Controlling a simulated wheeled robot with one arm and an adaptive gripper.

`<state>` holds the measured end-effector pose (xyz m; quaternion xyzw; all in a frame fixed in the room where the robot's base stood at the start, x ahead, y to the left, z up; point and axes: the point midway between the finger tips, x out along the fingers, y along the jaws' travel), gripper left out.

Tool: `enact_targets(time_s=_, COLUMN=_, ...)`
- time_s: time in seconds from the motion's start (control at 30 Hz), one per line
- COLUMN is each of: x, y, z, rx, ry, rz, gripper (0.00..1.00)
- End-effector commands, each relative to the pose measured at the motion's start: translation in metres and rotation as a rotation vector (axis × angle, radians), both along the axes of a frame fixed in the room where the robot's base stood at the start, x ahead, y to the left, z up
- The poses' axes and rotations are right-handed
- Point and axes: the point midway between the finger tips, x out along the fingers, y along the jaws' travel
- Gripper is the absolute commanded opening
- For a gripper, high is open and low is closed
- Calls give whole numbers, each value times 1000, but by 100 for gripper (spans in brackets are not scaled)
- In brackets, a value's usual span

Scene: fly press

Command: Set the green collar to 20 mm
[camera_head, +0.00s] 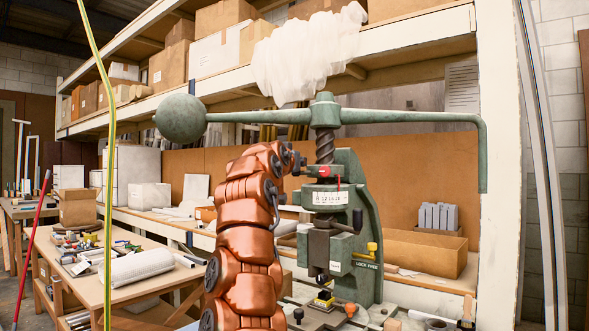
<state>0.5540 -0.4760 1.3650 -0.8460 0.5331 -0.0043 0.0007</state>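A green fly press (364,210) stands on the bench, with a dark vertical screw (325,147) under its long arm. A white number scale (329,198) faces me on the press head; its figures are too small to read surely. A red part (324,171) sits just above the scale, at the foot of the screw. I cannot tell a separate green collar from the green press. My gripper (297,161) is left of the screw at about the red part's height. Its fingers are small and dark, and I cannot tell whether they touch anything.
The press arm spans overhead, with a round weight (181,119) at left and a down-bent handle (482,160) at right. A yellow lever (372,247) sits by a LOCK/FREE label. A dark handle (345,225) juts below the scale. A cluttered table (150,285) stands left.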

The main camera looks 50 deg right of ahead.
Motion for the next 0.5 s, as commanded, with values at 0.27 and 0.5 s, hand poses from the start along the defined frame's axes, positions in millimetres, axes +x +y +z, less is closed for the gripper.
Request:
enact_targets(time_s=0.27, x=2, y=-2, z=-10, rx=16, ry=13, rz=5, gripper=0)
enact_targets(time_s=0.5, x=3, y=-2, z=-9, rx=13, ry=12, rz=5, gripper=38)
